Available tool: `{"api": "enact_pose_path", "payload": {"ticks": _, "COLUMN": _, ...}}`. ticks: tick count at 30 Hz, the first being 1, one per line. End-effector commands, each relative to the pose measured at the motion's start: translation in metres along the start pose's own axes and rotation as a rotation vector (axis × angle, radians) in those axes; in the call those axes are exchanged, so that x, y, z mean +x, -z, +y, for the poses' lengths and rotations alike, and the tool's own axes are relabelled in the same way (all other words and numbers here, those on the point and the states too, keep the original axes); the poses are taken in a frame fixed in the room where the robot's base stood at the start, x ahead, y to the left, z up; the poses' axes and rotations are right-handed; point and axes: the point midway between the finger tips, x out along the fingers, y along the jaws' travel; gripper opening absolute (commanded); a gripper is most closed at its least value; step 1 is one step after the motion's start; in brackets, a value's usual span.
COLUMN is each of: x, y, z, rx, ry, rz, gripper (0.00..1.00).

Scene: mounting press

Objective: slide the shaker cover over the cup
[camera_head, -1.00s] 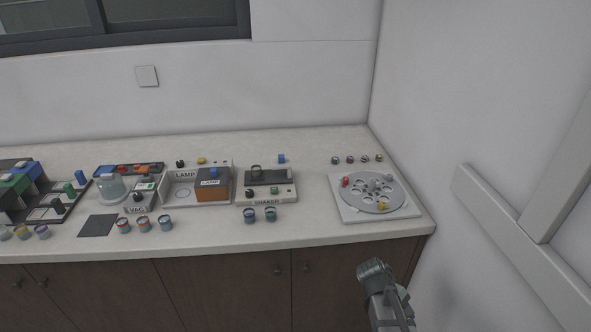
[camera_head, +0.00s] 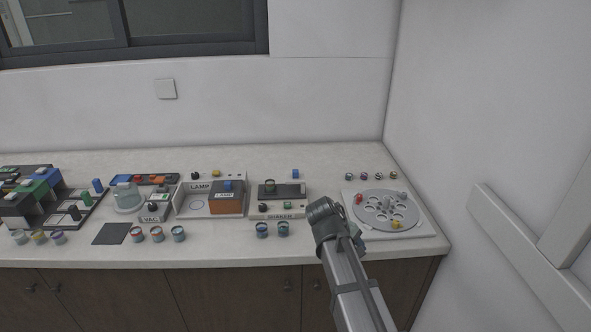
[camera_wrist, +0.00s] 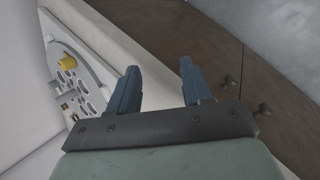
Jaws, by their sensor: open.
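The shaker (camera_head: 276,214) is a white box labelled SHAKER on the counter, with a black knob and a green button on its front. A small cup (camera_head: 269,186) stands at the left of its dark top. A dark panel (camera_head: 292,190) lies to the right of the cup, and a blue block (camera_head: 295,174) shows behind it; I cannot tell which part is the cover. My gripper is open and empty in the wrist view (camera_wrist: 158,85), pointing over the counter edge. In the head view my arm's end is right of the shaker; the fingers are mostly hidden.
A round holed disc on a white plate (camera_head: 431,235) is at the right, also in the wrist view (camera_wrist: 88,93). Two cups (camera_head: 272,230) stand before the shaker. The lamp box (camera_head: 226,203) is to its left. Several small pieces (camera_head: 371,176) line the back.

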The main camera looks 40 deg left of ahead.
Motion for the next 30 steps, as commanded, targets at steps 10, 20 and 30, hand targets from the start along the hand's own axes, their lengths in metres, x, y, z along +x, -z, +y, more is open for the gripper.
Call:
{"api": "enact_pose_path", "payload": {"ticks": 10, "x": -0.119, "y": 0.151, "z": 0.066, "rx": 0.347, "ry": 0.185, "rz": 0.244, "gripper": 0.49}}
{"api": "enact_pose_path", "payload": {"ticks": 20, "x": -0.242, "y": 0.242, "z": 0.114, "rx": 0.595, "ry": 0.4, "rz": 0.376, "gripper": 0.49}}
{"api": "enact_pose_path", "payload": {"ticks": 30, "x": -0.245, "y": 0.27, "z": 0.151, "rx": 0.638, "ry": 0.49, "rz": 0.228, "gripper": 0.49}}
